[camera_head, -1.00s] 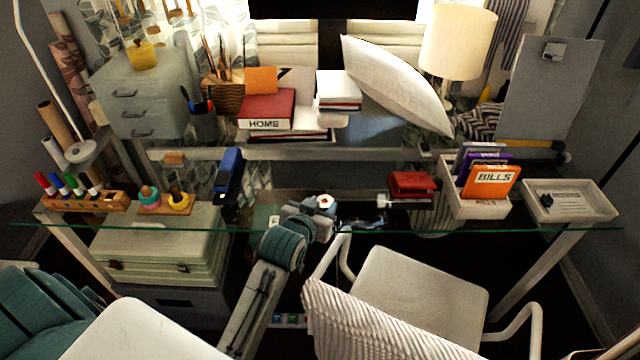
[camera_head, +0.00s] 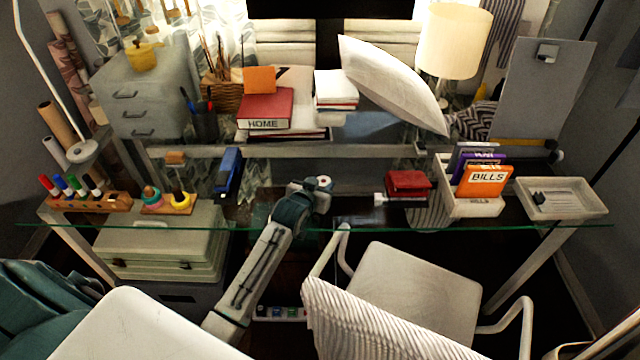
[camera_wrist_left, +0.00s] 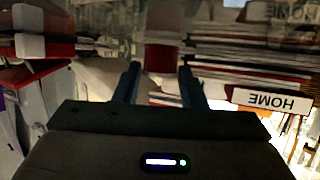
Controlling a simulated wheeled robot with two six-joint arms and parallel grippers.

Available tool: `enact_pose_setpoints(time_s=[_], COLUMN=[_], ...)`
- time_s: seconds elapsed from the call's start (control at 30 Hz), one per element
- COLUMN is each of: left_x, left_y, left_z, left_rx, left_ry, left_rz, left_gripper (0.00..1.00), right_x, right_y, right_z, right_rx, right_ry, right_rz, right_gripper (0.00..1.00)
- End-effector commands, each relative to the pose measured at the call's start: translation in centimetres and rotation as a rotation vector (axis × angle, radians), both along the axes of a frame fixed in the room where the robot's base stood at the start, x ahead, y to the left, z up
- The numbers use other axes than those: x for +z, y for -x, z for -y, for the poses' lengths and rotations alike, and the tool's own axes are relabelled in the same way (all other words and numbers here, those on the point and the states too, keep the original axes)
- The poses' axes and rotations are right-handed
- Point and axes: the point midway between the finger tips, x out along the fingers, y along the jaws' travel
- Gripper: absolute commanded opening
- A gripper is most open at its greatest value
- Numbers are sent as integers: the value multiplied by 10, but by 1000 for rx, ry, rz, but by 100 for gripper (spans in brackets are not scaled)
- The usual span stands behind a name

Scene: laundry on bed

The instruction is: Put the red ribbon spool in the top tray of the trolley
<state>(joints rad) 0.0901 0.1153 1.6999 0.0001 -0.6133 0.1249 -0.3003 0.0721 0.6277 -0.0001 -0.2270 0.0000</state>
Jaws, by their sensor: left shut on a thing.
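My left gripper (camera_head: 322,202) is over the middle of the glass desk, its tips dark and hard to make out in the head view. In the left wrist view its two fingers (camera_wrist_left: 162,78) are closed on a dull red piece (camera_wrist_left: 163,48), which I take to be the red ribbon spool. Its full shape is hidden, and I cannot make it out in the head view. I cannot make out a trolley or its top tray in either view. My right gripper is not in view.
The glass desk holds a red box (camera_head: 408,184), an orange-fronted file holder (camera_head: 484,181), a white tray (camera_head: 562,199), a blue stapler (camera_head: 228,173) and a marker rack (camera_head: 90,202). A white chair (camera_head: 410,290) stands in front. Books (camera_head: 265,108) lie behind.

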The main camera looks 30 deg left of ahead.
Motion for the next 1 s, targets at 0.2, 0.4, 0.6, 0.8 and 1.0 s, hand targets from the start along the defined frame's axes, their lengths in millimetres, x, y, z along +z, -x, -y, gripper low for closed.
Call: enact_pose_setpoints(time_s=[0.2,0.4,0.6,0.8,1.0], left_x=[-2,-3,-2,3,17], left_y=[0,0,0,9,43], left_z=[0,0,0,0,2], left_rx=[0,0,0,0,-1], left_ry=[0,0,0,0,-2], left_rz=[0,0,0,0,1], left_gripper=[16,59,59,59,59], right_x=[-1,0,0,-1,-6], right_y=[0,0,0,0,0], right_z=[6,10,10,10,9], right_rx=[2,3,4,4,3], right_ry=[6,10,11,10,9], right_rz=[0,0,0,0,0], right_gripper=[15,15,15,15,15])
